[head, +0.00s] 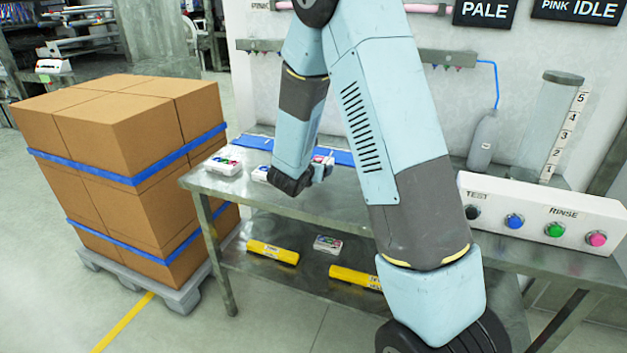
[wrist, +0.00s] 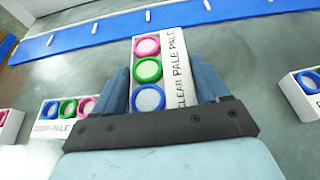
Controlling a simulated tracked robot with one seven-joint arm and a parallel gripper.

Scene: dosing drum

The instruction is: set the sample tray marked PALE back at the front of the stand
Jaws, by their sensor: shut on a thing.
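My gripper (wrist: 167,90) is shut on a white sample tray (wrist: 178,110) with three round caps: pink, green and blue from far to near. Another tray (wrist: 68,112), apparently labelled DEEP PALE, lies left of the gripper.
Another tray (wrist: 303,95) lies right of my gripper, and one (head: 222,163) near the stand's left end. A blue strip (wrist: 120,25) runs along the back. A control box (head: 540,215) stands at right. Strapped cartons (head: 120,160) stand left.

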